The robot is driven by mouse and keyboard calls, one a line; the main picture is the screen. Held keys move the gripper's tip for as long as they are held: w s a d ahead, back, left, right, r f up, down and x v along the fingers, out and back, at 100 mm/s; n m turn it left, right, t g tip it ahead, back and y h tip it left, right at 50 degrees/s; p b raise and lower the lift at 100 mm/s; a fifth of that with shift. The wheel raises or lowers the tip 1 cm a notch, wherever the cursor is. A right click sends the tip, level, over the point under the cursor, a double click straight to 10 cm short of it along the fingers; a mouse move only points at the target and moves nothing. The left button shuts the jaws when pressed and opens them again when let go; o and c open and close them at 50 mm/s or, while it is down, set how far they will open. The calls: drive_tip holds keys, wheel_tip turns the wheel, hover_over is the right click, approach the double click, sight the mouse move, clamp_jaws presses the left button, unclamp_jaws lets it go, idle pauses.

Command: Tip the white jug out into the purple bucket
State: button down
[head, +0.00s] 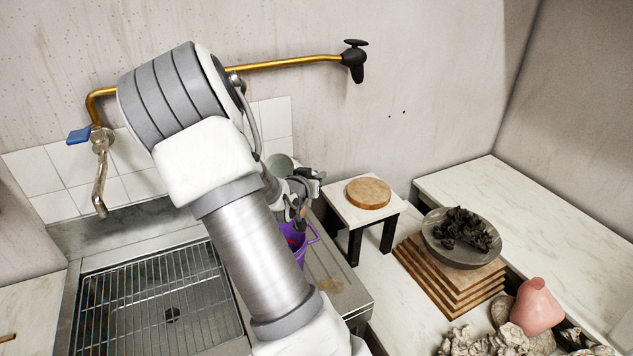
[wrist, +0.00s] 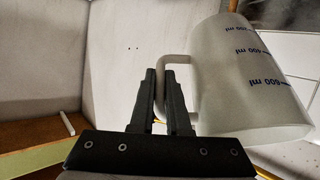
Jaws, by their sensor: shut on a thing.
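The white jug (wrist: 240,85), translucent with blue ml marks, fills the right of the wrist view. My gripper (wrist: 160,78) is shut on its handle (wrist: 180,62), with the jug body to the right of the fingers. In the head view my gripper (head: 303,188) is above the purple bucket (head: 309,246), and a pale part of the jug (head: 279,162) shows behind my arm. The bucket stands on the steel drainer beside the sink, mostly hidden by my arm. Something reddish shows inside it. The jug's exact tilt and contents cannot be told.
A sink with a wire rack (head: 150,300) lies to the left, under a brass tap pipe (head: 285,64). Right of the bucket is a small stand with a round wooden board (head: 368,193). Further right are stacked boards (head: 440,285), a grey bowl (head: 445,250) and a pink vase (head: 537,308).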

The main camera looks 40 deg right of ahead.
drive_tip(key=shift+a+f+t+h+b, duration=0.1)
drive_tip(key=shift+f+t+h+b, duration=0.3)
drive_tip(key=shift+b, duration=0.95)
drive_tip(key=shift+f+t+h+b, duration=0.15)
drive_tip(key=shift+h+b, duration=0.45)
drive_tip(key=shift+b, duration=0.75)
drive_tip(key=shift+a+f+t+h+b, duration=0.1)
drive_tip(key=shift+t+h+b, duration=0.35)
drive_tip(key=shift+b, duration=0.9)
drive_tip(key=f+h+b, duration=0.1)
drive_tip(key=b, duration=0.3)
drive_tip(key=a+t+h+b, duration=0.1)
drive_tip(key=b, duration=0.3)
drive_tip(key=f+t+h+b, duration=0.1)
drive_tip(key=h+b, duration=0.1)
drive_tip(key=b, duration=0.2)
drive_tip(key=shift+s+a+f+n+b, duration=0.2)
drive_tip(key=shift+s+f+n+b, duration=0.1)
drive_tip(key=shift+s+f+b, duration=0.1)
drive_tip(key=h+b, duration=0.1)
drive_tip(key=b, duration=0.1)
drive_tip(key=t+b, duration=0.1)
drive_tip(key=b, duration=0.1)
drive_tip(key=shift+s+a+r+h, duration=0.2)
drive_tip(key=shift+a+r+h, duration=0.15)
drive_tip(key=shift+a, duration=0.05)
drive_tip(key=shift+s+a+r+h+b, duration=0.1)
drive_tip(key=shift+a+r+h+b, duration=0.1)
drive_tip(key=shift+h+b, duration=0.15)
drive_tip(key=shift+t, duration=0.3)
